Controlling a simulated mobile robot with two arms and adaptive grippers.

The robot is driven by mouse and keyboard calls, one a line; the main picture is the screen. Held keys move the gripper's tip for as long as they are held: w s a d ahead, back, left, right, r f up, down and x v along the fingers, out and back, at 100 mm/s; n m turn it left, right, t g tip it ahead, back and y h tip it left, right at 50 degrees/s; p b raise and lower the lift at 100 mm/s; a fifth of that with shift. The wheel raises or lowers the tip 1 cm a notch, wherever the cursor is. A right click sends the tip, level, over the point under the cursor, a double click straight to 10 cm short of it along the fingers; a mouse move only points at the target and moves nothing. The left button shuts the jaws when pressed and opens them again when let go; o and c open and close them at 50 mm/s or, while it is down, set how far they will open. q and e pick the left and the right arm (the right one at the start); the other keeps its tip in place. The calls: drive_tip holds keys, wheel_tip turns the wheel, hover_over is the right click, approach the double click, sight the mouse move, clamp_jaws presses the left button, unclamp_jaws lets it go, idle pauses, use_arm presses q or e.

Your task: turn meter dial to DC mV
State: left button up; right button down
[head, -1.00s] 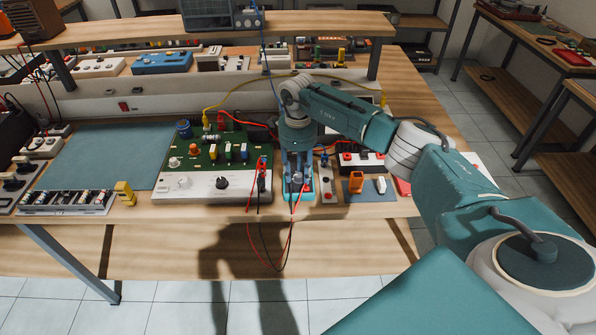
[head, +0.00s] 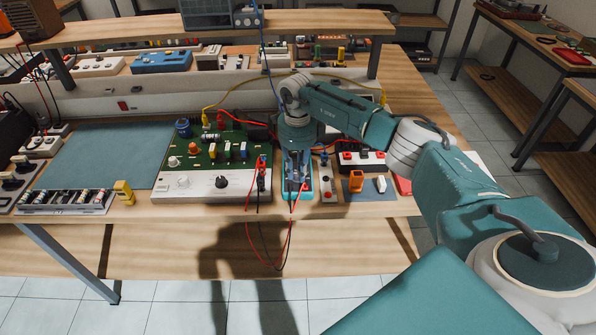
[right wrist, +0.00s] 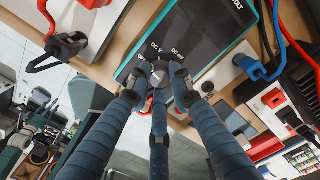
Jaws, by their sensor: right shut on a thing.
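The meter (head: 309,187) is a teal-edged handheld unit lying at the front of the bench. In the right wrist view its dark face (right wrist: 205,38) carries white "DC" and "VOLT" lettering. Its round metallic dial (right wrist: 158,68) sits between my fingertips. My right gripper (head: 297,182) reaches down over the meter from above, and its three fingers (right wrist: 157,79) are shut around the dial. The fingers hide much of the dial, and I cannot tell which setting it points to. My left gripper is not in view.
A green circuit board unit with a black knob (head: 221,181) stands left of the meter, with red and black leads hanging over the bench edge. A narrow switch strip (head: 327,183) and an orange block (head: 356,181) are close on the right. A blue-grey mat (head: 110,155) is bare.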

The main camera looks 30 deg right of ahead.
sight(298, 173)
drive_tip(key=m, duration=0.4)
drive_tip(key=shift+w, duration=0.1)
drive_tip(key=m, duration=0.4)
drive_tip(key=shift+d+r, duration=0.1)
drive_tip(key=m, duration=0.4)
drive_tip(key=shift+m+p, duration=0.5)
drive_tip(key=shift+m, duration=1.3)
drive_tip(key=c, duration=1.6)
unclamp_jaws()
drive_tip(key=shift+o, duration=0.2)
wheel_tip(298, 173, up, 12)
